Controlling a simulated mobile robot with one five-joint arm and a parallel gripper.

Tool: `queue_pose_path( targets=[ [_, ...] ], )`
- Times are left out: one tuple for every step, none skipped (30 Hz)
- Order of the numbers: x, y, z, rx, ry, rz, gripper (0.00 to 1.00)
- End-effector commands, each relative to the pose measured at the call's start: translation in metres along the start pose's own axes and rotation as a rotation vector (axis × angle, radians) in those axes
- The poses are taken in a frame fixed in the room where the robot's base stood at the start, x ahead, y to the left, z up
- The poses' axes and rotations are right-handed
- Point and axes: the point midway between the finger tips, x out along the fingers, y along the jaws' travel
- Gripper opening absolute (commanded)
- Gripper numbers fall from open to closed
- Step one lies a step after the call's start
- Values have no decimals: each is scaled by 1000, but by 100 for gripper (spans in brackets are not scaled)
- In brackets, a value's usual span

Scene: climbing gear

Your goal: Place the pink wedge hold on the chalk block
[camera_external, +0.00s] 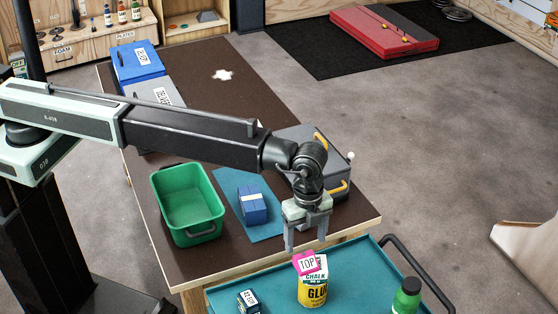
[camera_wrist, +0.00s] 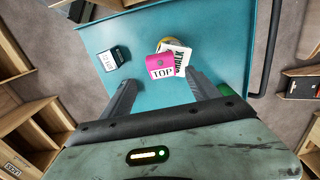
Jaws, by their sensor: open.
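The pink wedge hold (camera_external: 299,264), with a white TOP label, lies on the white chalk block (camera_external: 319,271), looking slightly tilted. The chalk block appears to sit on top of a yellow glue can (camera_external: 314,295) on the teal cart. In the wrist view the pink wedge hold (camera_wrist: 159,61) covers much of the chalk block (camera_wrist: 181,54). My gripper (camera_external: 306,243) is open and empty, just above the pink hold and apart from it. In the wrist view my gripper (camera_wrist: 162,84) has its fingers spread, with the hold beyond the tips.
The teal cart (camera_external: 360,262) also carries a dark labelled box (camera_external: 248,302) and a green bottle (camera_external: 407,296). A black handle (camera_external: 412,262) edges it. The brown table (camera_external: 240,98) behind holds a green bin (camera_external: 188,204), a blue block (camera_external: 252,207) and a grey case (camera_external: 310,150).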

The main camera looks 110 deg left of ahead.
Motion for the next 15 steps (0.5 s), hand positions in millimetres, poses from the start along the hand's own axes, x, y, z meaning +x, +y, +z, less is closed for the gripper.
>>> queue_pose_path(
  targets=[
    [-24, 0, 0, 0, 0, 0, 70],
    [-30, 0, 0, 0, 0, 0, 70],
    [-36, 0, 0, 0, 0, 0, 70],
    [-41, 0, 0, 0, 0, 0, 70],
    [-44, 0, 0, 0, 0, 0, 70],
    [-47, 0, 0, 0, 0, 0, 70],
    [-49, 0, 0, 0, 0, 0, 70],
    [-50, 0, 0, 0, 0, 0, 70],
    [-50, 0, 0, 0, 0, 0, 70],
    [-49, 0, 0, 0, 0, 0, 70],
    [-49, 0, 0, 0, 0, 0, 70],
    [-48, 1, 1, -2, 0, 0, 70],
    [-47, 4, 3, -8, 0, 0, 70],
    [-47, 8, 7, -17, 0, 0, 70],
    [-47, 17, 15, -38, 0, 0, 70]
  ],
)
